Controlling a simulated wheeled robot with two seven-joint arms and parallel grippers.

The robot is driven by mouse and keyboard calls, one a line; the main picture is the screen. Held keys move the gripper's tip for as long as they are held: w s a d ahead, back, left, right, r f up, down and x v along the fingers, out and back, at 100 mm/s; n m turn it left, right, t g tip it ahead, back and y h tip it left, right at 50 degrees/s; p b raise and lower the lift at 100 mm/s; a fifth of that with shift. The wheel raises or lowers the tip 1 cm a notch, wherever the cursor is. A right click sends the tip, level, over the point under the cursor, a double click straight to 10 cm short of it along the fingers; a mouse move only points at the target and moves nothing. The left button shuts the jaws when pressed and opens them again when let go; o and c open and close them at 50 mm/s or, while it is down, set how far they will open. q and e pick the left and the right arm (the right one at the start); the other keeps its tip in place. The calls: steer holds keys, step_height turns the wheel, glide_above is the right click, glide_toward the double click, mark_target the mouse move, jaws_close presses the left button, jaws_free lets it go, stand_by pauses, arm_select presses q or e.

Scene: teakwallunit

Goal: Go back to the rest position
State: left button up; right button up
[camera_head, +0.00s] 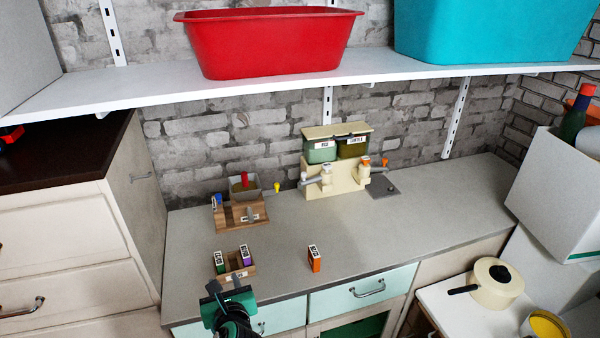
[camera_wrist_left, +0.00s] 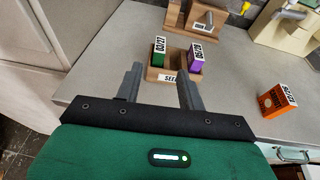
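My left gripper (camera_head: 228,292) is in front of the counter's front edge, just short of a small wooden box labelled "SEE…" (camera_head: 240,271). In the left wrist view its two fingers (camera_wrist_left: 159,88) are spread apart with nothing between them. The wooden box (camera_wrist_left: 168,75) holds a green packet (camera_wrist_left: 158,48) on the left and a purple packet (camera_wrist_left: 195,56) on the right. An orange packet (camera_head: 314,261) stands on the counter to the right, apart from the box; it also shows in the left wrist view (camera_wrist_left: 276,101). My right gripper is in neither view.
A wooden rack (camera_head: 238,212) and a cream dispenser (camera_head: 335,178) stand at the back of the grey counter (camera_head: 400,222). A shelf (camera_head: 130,88) above bears a red tub (camera_head: 265,45) and a turquoise tub (camera_head: 480,30). A pot (camera_head: 497,288) stands lower right. The counter's right part is clear.

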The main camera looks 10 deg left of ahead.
arm_select(q)
steer(key=s+d+f+n+g+h, duration=0.3)
steer(key=s+f+n+g+h, duration=0.15)
steer(key=s+n, duration=0.75)
steer(key=s+d+f+n+g+h, duration=0.3)
steer(key=s+f+n+g+h, duration=0.15)
steer(key=s+n, duration=0.75)
step_height(320, 180, down, 32)
steer(key=w+n, duration=0.1)
steer(key=n, duration=0.2)
steer(key=s+a+f+g, duration=0.1)
steer(key=s+a+f, duration=0.1)
steer(key=s+f, duration=1.6)
steer(key=shift+s+a+f+m+g, duration=0.3)
steer(key=shift+s+a+f+g, duration=0.1)
steer(key=shift+f, duration=0.25)
